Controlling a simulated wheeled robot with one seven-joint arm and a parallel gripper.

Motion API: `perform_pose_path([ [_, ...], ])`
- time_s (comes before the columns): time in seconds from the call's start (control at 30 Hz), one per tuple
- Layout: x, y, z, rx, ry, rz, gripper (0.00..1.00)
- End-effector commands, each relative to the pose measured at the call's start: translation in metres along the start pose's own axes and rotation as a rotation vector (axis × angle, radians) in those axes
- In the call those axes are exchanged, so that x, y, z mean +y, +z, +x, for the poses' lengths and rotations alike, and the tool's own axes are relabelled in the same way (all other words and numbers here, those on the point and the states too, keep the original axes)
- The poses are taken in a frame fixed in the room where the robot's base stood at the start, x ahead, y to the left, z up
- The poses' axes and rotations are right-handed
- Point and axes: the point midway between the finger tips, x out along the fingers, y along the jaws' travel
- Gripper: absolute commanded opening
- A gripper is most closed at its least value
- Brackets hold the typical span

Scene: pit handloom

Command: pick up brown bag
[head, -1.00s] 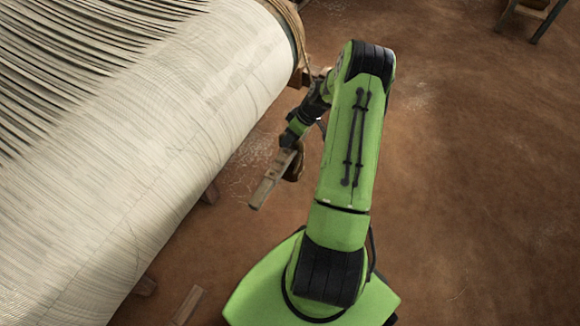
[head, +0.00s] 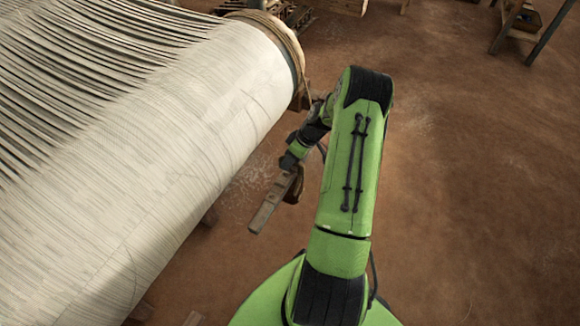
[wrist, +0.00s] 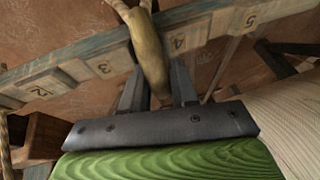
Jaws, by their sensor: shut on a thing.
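The brown bag (wrist: 150,55) shows in the wrist view as a narrow tan-brown shape with a gathered top, between the two dark fingers of my gripper (wrist: 155,80). My gripper is shut on it. In the head view my gripper (head: 291,166) is beside the big roll, with a small brown part of the bag (head: 294,190) just below it. The fingertips are hard to make out there, and most of the bag is hidden.
A wooden rail (wrist: 95,68) with numbered blocks crosses behind the bag; the matching bar (head: 268,208) shows below my gripper in the head view. The large thread-wrapped roll (head: 215,105) fills the left.

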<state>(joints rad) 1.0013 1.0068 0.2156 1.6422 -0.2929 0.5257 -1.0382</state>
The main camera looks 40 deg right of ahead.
Motion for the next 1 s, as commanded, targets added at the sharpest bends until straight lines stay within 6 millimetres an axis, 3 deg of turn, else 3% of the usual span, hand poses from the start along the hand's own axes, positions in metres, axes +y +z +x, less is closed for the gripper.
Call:
perform_pose_path([
  [0.37,-0.006,-0.013,-0.030,0.003,0.002,-0.005,0.00],
  [0.73,0.008,0.014,-0.043,0.002,0.002,0.000,0.00],
  [1.0,0.030,0.055,-0.065,0.002,0.004,0.002,0.00],
])
